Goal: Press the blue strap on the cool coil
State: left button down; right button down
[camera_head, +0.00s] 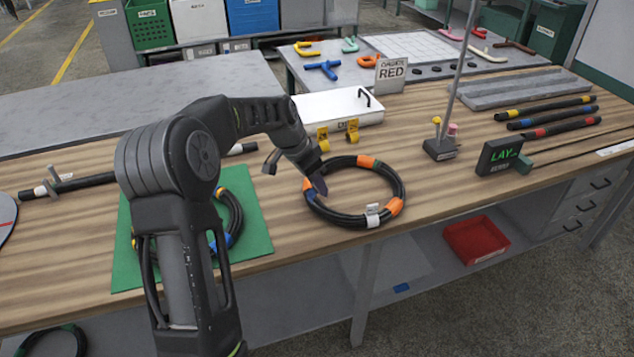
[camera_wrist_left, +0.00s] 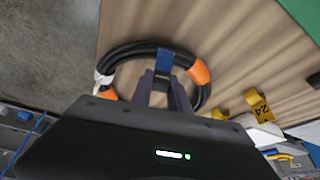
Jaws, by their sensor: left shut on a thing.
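A black hose coil (camera_head: 343,217) with orange straps, one blue strap and a white tag lies on the wooden bench; it also shows in the left wrist view (camera_wrist_left: 128,52). My left gripper (camera_head: 319,186) is at its left side, its fingers shut on the blue strap (camera_wrist_left: 165,61). I cannot tell from a label which coil is the cool one. My right gripper is not in view.
A white case (camera_head: 338,104) and yellow tags (camera_head: 352,131) stand behind the orange-strapped coil. Bare wood lies between the coil and the sign.

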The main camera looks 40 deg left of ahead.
pick_arm(q)
jog(key=shift+f, duration=0.1)
jog(key=shift+f+b, duration=0.9)
jog(key=shift+f, duration=0.1)
jog(key=shift+f+b, duration=0.3)
jog(key=shift+f, duration=0.1)
dwell(0.3)
